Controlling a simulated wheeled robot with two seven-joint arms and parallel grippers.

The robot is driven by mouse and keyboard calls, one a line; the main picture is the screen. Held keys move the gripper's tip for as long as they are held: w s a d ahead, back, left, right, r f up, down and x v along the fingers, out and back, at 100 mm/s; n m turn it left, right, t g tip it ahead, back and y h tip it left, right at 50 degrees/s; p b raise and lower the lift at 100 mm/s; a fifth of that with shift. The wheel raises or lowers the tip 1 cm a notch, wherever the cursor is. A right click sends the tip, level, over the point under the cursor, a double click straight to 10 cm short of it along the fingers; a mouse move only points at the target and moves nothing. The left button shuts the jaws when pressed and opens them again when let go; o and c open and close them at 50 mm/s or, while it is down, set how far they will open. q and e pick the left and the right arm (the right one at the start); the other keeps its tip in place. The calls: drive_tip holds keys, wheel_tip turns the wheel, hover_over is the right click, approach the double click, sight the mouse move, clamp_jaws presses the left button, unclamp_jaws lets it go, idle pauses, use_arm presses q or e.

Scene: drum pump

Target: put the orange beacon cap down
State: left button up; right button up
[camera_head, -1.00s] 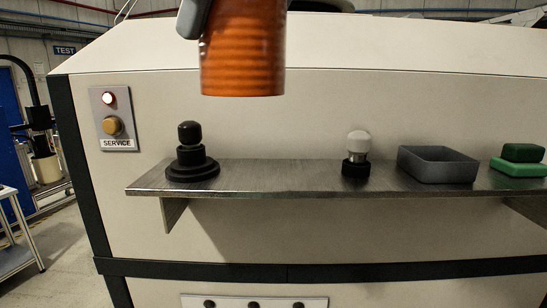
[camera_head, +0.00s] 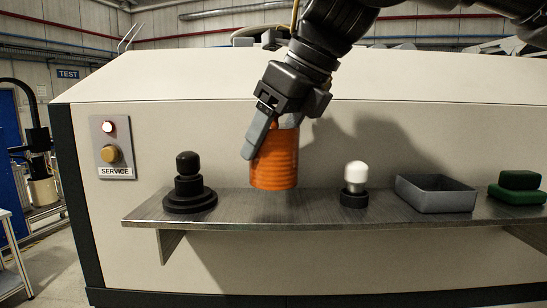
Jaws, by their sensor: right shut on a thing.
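The orange beacon cap (camera_head: 276,165) is a ribbed orange cylinder, upright in the middle of the head view. My right gripper (camera_head: 272,135) comes down from the upper right and is shut on the cap's upper part. The cap's lower rim appears at or just above the metal shelf (camera_head: 290,210); I cannot tell whether it touches. A gripper finger hides part of the cap's left side and top. My left gripper is not in view.
On the shelf, a black stepped knob-like piece (camera_head: 188,188) stands left of the cap. A white bulb in a black base (camera_head: 355,180), a grey tray (camera_head: 436,193) and green blocks (camera_head: 518,188) stand to the right. A service panel (camera_head: 111,148) is on the wall.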

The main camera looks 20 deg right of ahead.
drive_tip(key=f, duration=0.3)
drive_tip(key=shift+w+d+f, duration=0.3)
drive_tip(key=shift+w+f, duration=0.05)
drive_tip(key=shift+s+a, duration=0.15)
drive_tip(key=o, duration=0.7)
drive_tip(key=shift+f, duration=0.1)
drive_tip(key=o, duration=0.4)
drive_tip(key=shift+s+r, duration=0.1)
drive_tip(key=shift+r, duration=0.5)
drive_tip(key=v, duration=1.1)
